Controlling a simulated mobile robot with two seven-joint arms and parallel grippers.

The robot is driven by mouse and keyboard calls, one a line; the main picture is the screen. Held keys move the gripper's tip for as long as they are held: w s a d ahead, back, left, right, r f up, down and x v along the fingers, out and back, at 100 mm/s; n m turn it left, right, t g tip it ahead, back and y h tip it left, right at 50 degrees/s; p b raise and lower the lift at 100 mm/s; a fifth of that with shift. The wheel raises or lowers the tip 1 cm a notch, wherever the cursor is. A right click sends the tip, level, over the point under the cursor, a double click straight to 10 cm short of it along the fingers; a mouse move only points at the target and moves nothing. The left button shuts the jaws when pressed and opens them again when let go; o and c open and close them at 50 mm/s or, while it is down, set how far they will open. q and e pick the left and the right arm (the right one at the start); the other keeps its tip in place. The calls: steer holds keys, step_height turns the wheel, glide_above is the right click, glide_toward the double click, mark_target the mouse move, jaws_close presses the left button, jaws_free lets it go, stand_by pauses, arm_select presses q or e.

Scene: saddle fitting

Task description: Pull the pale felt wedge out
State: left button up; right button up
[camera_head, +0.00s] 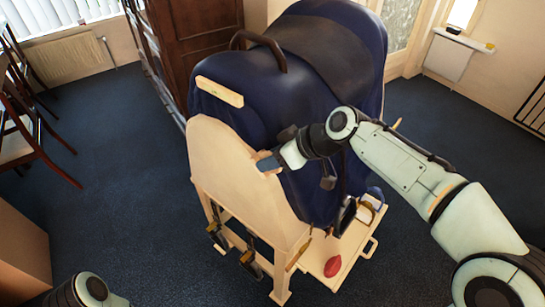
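A dark saddle (332,48) with a brown raised handle sits on a blue-covered form (240,107) on a pale wooden stand (225,165). A pale cream bar (219,92) lies against the blue cover at the left; I cannot tell whether it is the felt wedge. No other piece can be clearly made out as the wedge. My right gripper (267,163) is at the upper right edge of the stand's pale end board, close to the blue cover. Its fingertips are small and partly merged with the board, so their opening is unclear. My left gripper is out of view.
A pale tray (346,250) with a red object (332,266) and several tools is at the stand's lower right. Dark tools (250,260) hang on the stand's front. Chairs (25,135) stand at the far left. Blue carpet around the stand is clear.

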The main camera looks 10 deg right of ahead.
jaws_close()
steer(key=s+a+b, duration=0.1)
steer(key=a, duration=0.1)
steer(key=s+a+b, duration=0.1)
steer(key=s+a, duration=0.1)
steer(key=shift+a, duration=0.15)
steer(key=shift+o, duration=0.9)
jaws_free()
steer(key=v, duration=1.3)
steer(key=shift+r+p, duration=0.2)
steer(key=shift+p, duration=0.15)
steer(key=shift+s, duration=0.15)
